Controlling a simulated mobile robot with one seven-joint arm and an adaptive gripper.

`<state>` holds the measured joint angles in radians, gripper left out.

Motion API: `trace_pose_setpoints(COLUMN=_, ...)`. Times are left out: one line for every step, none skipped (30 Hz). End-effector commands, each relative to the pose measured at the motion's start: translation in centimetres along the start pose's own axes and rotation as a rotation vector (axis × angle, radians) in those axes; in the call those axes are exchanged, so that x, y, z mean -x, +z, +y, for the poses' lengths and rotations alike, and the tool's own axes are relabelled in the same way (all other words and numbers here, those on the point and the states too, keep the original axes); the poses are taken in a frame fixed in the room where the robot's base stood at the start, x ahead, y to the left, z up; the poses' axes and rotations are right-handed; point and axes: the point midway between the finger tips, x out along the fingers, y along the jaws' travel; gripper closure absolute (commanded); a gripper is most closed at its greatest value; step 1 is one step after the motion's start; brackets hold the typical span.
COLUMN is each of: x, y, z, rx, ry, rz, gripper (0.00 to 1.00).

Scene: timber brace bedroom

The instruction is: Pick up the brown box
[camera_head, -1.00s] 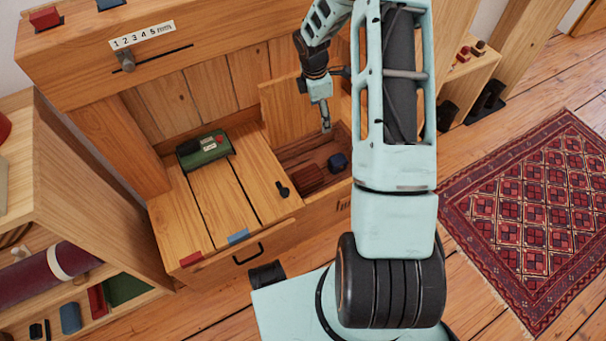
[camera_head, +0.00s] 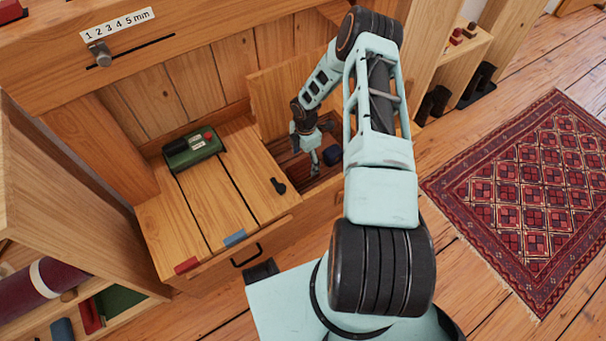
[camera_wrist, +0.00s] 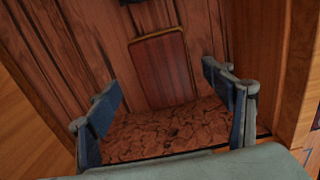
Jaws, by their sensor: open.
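My gripper (camera_head: 315,166) reaches down into the open compartment of the wooden bench, and its fingers are spread apart. In the wrist view, my gripper (camera_wrist: 168,105) has one finger at the left and one at the right. A reddish-brown, striped rectangular shape (camera_wrist: 160,66), apparently the brown box, shows between and beyond them. A crinkled brown surface (camera_wrist: 165,130) lies nearer, between the fingers; I cannot tell whether it belongs to the same box. In the head view the box is mostly hidden by my gripper. No grip is visible.
A dark blue object (camera_head: 332,155) lies in the compartment, right of my gripper. Wooden compartment walls (camera_wrist: 290,70) stand close around it, and a raised lid (camera_head: 278,100) stands behind. A green device (camera_head: 194,150) and a black latch (camera_head: 279,186) are on the bench top to the left.

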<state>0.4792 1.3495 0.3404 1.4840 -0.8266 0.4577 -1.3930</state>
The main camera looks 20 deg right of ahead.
Motion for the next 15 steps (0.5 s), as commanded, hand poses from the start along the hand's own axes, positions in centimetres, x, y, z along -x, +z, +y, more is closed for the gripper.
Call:
trace_pose_setpoints(x=-0.4, y=0.0, z=0.0, rx=0.0, ry=0.0, rz=0.0, gripper=0.25)
trace_pose_setpoints(x=-0.6, y=-0.1, z=0.0, rx=0.0, ry=0.0, rz=-0.001, gripper=0.25)
trace_pose_setpoints(x=-0.8, y=-0.1, z=0.0, rx=0.0, ry=0.0, rz=-0.001, gripper=0.25)
trace_pose_setpoints(x=-1.1, y=-0.2, z=-0.1, rx=0.0, ry=0.0, rz=-0.001, gripper=0.25)
trace_pose_setpoints(x=-1.4, y=-0.3, z=-0.1, rx=0.0, ry=-0.001, rz=-0.001, gripper=0.25)
trace_pose_setpoints(x=-2.0, y=-0.5, z=-0.2, rx=0.0, ry=-0.001, rz=-0.001, gripper=0.25)
trace_pose_setpoints(x=-2.4, y=-0.7, z=-0.2, rx=0.002, ry=-0.001, rz=-0.001, gripper=0.25)
trace_pose_setpoints(x=-3.0, y=-0.8, z=-0.3, rx=0.002, ry=-0.001, rz=0.0, gripper=0.25)
trace_pose_setpoints(x=-3.6, y=-1.1, z=-0.4, rx=0.003, ry=-0.001, rz=0.0, gripper=0.25)
trace_pose_setpoints(x=-4.1, y=-1.1, z=-0.5, rx=0.001, ry=-0.002, rz=-0.001, gripper=0.25)
trace_pose_setpoints(x=-4.5, y=-1.1, z=-0.4, rx=-0.001, ry=-0.001, rz=-0.001, gripper=0.25)
trace_pose_setpoints(x=-5.0, y=-1.0, z=-0.4, rx=-0.001, ry=-0.001, rz=-0.001, gripper=0.25)
trace_pose_setpoints(x=-5.3, y=-1.0, z=-0.4, rx=-0.001, ry=-0.001, rz=-0.001, gripper=0.25)
trace_pose_setpoints(x=-5.5, y=-1.0, z=-0.4, rx=-0.001, ry=0.0, rz=-0.001, gripper=0.25)
trace_pose_setpoints(x=-5.5, y=-1.0, z=-0.4, rx=-0.001, ry=0.0, rz=-0.002, gripper=0.25)
